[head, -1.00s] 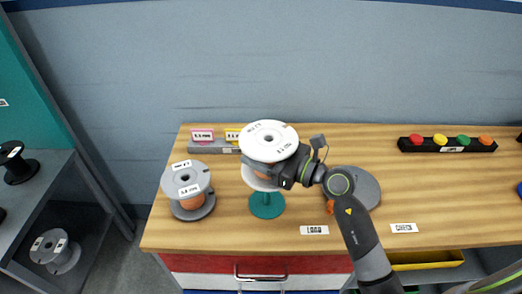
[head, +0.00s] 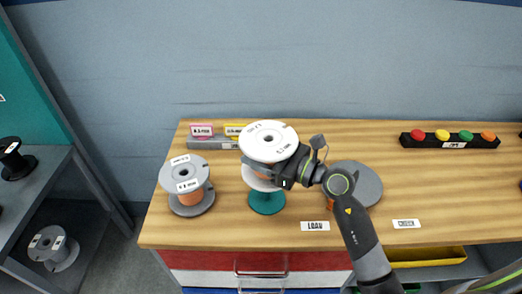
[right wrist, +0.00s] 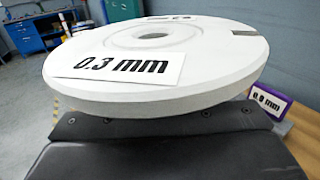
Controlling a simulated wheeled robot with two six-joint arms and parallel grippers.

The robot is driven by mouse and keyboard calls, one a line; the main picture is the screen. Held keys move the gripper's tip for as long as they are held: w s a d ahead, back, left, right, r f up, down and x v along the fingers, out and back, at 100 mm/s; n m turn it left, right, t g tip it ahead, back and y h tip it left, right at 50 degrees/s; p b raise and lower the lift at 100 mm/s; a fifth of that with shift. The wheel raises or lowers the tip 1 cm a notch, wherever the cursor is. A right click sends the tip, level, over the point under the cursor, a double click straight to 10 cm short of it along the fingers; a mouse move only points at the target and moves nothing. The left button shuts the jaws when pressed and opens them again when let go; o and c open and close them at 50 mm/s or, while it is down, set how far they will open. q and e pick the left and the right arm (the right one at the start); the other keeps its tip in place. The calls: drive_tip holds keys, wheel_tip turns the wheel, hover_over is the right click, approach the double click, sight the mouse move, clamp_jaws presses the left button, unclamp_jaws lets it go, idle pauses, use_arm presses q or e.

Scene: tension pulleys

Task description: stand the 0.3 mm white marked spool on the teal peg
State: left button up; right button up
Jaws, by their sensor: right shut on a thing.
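The white spool (head: 270,139) with copper-coloured wire hangs upright in my right gripper (head: 284,176), which is shut on it between its two flanges. Its label reads 0.3 mm in the right wrist view (right wrist: 125,68). The teal peg (head: 267,204) stands on the bench directly below the spool, and its round base shows under the lower white flange. The flange hides the peg's upper part, so I cannot tell whether the peg is inside the spool's bore. My left gripper is not in view.
A grey spool (head: 186,173) stands on the bench to the left. A grey round disc (head: 356,185) lies just right, partly behind my right arm. Coloured tags on a grey rack (head: 207,143) stand behind, and a black button strip (head: 450,139) is at the back right.

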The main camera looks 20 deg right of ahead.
drive_tip(key=shift+f, duration=0.4)
drive_tip(key=shift+b, duration=0.3)
idle(0.5)
drive_tip(key=shift+f+b, duration=1.15)
drive_tip(key=shift+f, duration=0.35)
drive_tip(key=shift+f, duration=0.15)
drive_tip(key=shift+f+b, duration=1.2)
drive_tip(key=shift+f, duration=0.15)
idle(0.5)
drive_tip(key=shift+f, duration=0.2)
drive_tip(key=shift+f+b, duration=1.15)
drive_tip(key=shift+f, duration=0.15)
